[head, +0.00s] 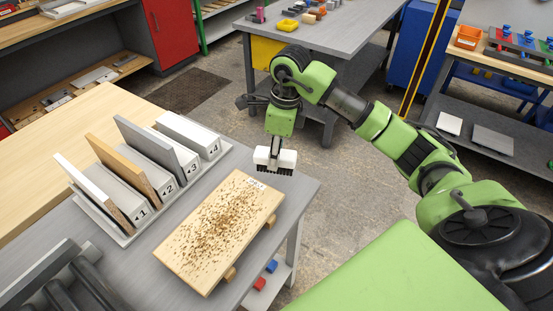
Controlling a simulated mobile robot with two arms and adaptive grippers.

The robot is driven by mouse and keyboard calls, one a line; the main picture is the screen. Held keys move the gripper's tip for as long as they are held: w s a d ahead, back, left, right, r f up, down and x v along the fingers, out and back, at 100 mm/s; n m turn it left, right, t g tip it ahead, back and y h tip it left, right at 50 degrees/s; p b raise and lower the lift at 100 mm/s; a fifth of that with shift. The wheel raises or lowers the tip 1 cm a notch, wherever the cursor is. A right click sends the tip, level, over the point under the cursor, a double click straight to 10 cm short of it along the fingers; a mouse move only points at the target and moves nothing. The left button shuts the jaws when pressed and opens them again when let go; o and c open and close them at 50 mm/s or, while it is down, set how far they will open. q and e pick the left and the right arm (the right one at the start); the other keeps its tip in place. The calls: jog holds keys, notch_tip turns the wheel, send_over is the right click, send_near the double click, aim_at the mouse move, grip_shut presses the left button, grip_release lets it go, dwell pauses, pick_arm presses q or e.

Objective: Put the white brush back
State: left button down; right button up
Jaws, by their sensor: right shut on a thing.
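The white brush (263,157) with dark bristles is in my right gripper (275,145), which is shut on its top. It hangs bristles down, just beyond the far right end of a pale wooden board (189,251); whether the bristles touch anything is unclear. Brown specks cover much of the board's top, and a small label shows near its far end. The board rests on small wooden blocks (230,273) on the grey table. My left gripper is not in view.
A grey rack (125,237) with numbered slots stands left of the board; upright panels stand in several slots. A dark ribbed object (75,285) is at the lower left. Red and blue blocks (271,266) lie on a lower shelf. A grey workbench (340,25) stands behind.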

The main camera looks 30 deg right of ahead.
jog(key=shift+w+d+f, duration=0.3)
jog(key=shift+f, duration=0.25)
notch_tip(320, 180, down, 3)
jog(key=shift+w+p, duration=0.1)
jog(key=shift+p, duration=0.85)
jog(key=shift+d+f, duration=0.1)
jog(key=shift+f, duration=0.1)
jog(key=shift+f+b, duration=0.25)
jog(key=shift+b, duration=0.05)
jog(key=o, duration=1.1)
jog(key=shift+r, duration=0.1)
jog(key=shift+c, duration=0.2)
